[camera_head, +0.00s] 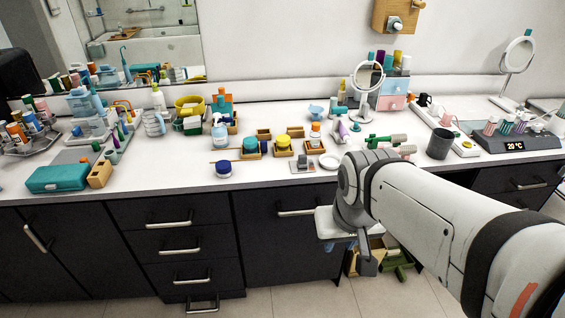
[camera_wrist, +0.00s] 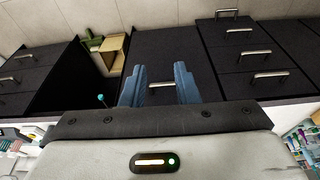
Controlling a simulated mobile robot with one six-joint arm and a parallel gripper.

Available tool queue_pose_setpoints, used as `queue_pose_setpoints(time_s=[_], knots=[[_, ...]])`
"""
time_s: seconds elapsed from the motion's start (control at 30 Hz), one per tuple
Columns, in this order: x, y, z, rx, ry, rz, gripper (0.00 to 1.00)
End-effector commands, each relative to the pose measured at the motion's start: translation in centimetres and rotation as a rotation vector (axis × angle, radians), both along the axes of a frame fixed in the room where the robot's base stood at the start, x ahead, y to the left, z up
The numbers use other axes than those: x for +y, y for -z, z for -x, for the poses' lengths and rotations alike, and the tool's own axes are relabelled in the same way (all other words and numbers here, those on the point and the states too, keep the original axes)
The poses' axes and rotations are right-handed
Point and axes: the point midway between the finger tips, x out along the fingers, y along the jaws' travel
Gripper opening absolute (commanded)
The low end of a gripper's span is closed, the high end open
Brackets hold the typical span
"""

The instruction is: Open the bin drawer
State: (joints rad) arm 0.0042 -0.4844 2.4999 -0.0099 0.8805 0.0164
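The bin drawer is a wide black front (camera_head: 275,250) under the counter, with a metal bar handle (camera_head: 297,212) near its top. It looks shut. In the wrist view its front (camera_wrist: 168,48) fills the middle, and its handle (camera_wrist: 162,85) shows between my two blue fingers. My gripper (camera_wrist: 159,86) is open, with nothing held. In the head view my gripper (camera_head: 341,246) is mostly hidden under my wrist, at the right side of the drawer front. I cannot tell how far the fingertips are from the handle.
Left of the bin drawer stands a stack of drawers (camera_head: 180,245) with bar handles. Right of it is an open space holding a wooden box (camera_wrist: 116,50) and a green object (camera_wrist: 92,43). The white countertop (camera_head: 275,187) above is cluttered. The floor (camera_head: 300,300) in front looks clear.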

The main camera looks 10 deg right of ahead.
Motion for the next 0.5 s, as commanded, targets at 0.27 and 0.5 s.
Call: queue_pose_setpoints(time_s=[0.27,0.5], knots=[[-4.1,8.5,-10.4,-0.27,0.32,-0.022,0.28],[-5.9,17.6,-22.5,-0.609,0.606,-0.315,0.28]])
